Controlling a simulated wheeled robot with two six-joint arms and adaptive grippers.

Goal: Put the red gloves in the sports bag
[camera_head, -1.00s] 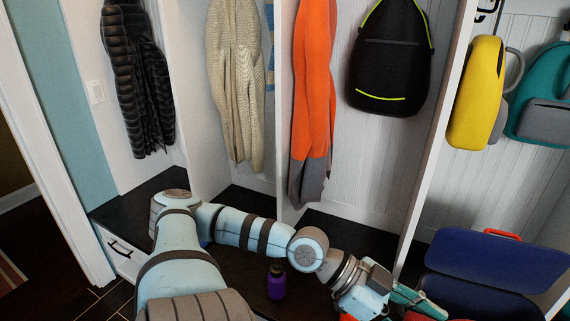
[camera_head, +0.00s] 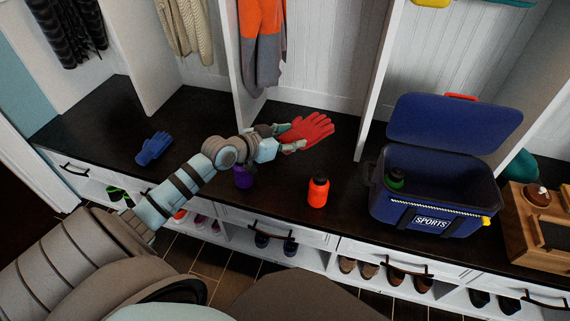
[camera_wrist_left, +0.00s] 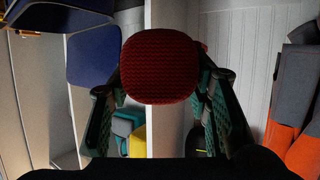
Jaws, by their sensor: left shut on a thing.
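A red glove (camera_head: 309,130) is held by my left gripper (camera_head: 286,138) above the dark bench top, left of the sports bag. In the left wrist view the red knitted glove (camera_wrist_left: 160,66) fills the space between the two fingers of my left gripper (camera_wrist_left: 160,88). The blue sports bag (camera_head: 430,217) stands on the bench at the right with its lid (camera_head: 453,124) raised and its top open. A green-capped bottle shows inside it. A second red glove cannot be told apart. My right gripper is not in view.
An orange bottle (camera_head: 318,191) stands between the glove and the bag. A purple bottle (camera_head: 243,177) stands under my left arm. A blue glove (camera_head: 154,148) lies at the left. A white divider (camera_head: 378,80) rises behind, left of the bag. A wooden box (camera_head: 537,220) stands right of it.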

